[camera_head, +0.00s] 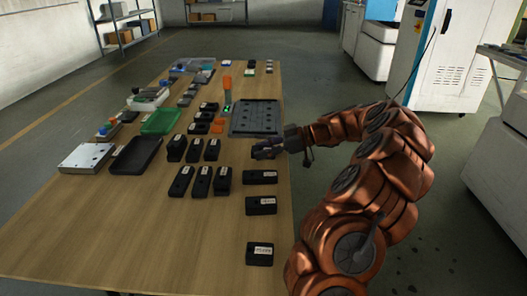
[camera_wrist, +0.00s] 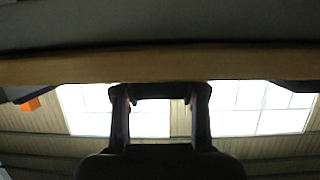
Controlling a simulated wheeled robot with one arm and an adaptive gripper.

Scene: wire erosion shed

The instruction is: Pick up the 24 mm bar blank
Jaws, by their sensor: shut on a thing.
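My gripper (camera_head: 268,150) is low over the right part of the wooden table, just in front of the dark grey tray. In the wrist view my gripper (camera_wrist: 161,98) has its two fingers apart, with a dark piece (camera_wrist: 160,91) between their tips. My gripper is shut on this piece. Most of it is hidden or too dark to make out, and I cannot tell from its look whether it is the 24 mm bar blank. No label readable as 24 mm shows in either view.
Black labelled blocks stand on the table (camera_head: 150,245), including one (camera_head: 261,177) just nearer than my gripper. The grey tray (camera_head: 257,131) with holes lies behind it. A green tray (camera_head: 159,122), a black tray (camera_head: 134,170) and a metal block (camera_head: 86,157) are at left. The front-left table is clear.

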